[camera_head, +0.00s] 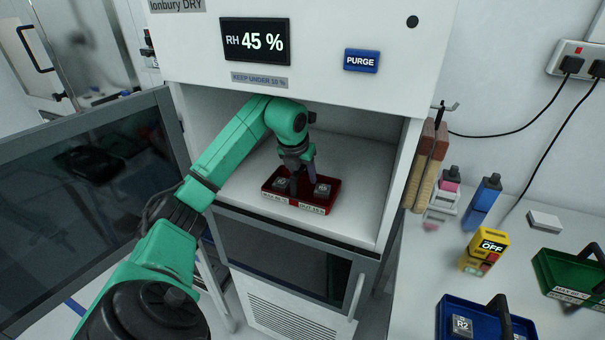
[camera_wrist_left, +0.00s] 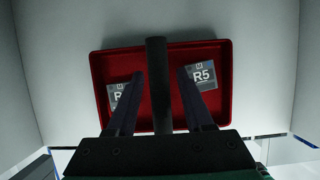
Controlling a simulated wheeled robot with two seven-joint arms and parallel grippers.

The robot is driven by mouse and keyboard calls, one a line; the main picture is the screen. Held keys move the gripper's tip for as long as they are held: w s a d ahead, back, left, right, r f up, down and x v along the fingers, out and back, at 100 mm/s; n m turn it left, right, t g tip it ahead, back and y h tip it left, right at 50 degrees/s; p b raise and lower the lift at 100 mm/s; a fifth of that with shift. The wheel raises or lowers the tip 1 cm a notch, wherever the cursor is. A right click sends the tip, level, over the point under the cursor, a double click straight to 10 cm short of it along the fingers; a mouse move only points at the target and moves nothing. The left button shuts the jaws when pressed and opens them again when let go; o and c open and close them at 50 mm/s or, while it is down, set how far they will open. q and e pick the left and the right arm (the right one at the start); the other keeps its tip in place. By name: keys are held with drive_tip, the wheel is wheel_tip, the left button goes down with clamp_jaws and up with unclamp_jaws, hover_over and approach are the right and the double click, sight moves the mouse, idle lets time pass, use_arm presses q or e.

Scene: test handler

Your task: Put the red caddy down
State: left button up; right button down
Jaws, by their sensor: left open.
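The red caddy (camera_head: 301,203) sits on the floor of the open dry cabinet (camera_head: 345,222), near its front edge. It also shows in the left wrist view (camera_wrist_left: 217,112), with a dark handle (camera_wrist_left: 157,60) across its middle and a labelled block on each side, the right one (camera_wrist_left: 202,76) marked R5. My left gripper (camera_head: 302,180) reaches into the cabinet from above the caddy. In the left wrist view its two fingers (camera_wrist_left: 158,75) are open, one on each side of the handle and apart from it. My right gripper is not in view.
The cabinet's dark glass door (camera_head: 80,200) stands open at the left. A bench (camera_head: 400,300) at the right holds a blue caddy (camera_head: 485,325), a green caddy (camera_head: 568,275), a yellow device (camera_head: 486,247) reading OFF, and bottles. The cabinet display (camera_head: 255,41) reads RH 45 %.

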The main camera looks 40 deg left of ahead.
use_arm(q)
drive_tip(key=shift+r, duration=0.25)
drive_tip(key=s+d+b, duration=0.1)
drive_tip(key=s+b, duration=0.2)
drive_tip(key=s+d+b, duration=0.1)
drive_tip(key=s+b, duration=0.3)
drive_tip(key=s+d+b, duration=0.2)
drive_tip(key=s+b, duration=0.2)
drive_tip(key=shift+r, duration=0.1)
drive_tip(key=shift+s+r, duration=0.25)
drive_tip(key=shift+s, duration=0.1)
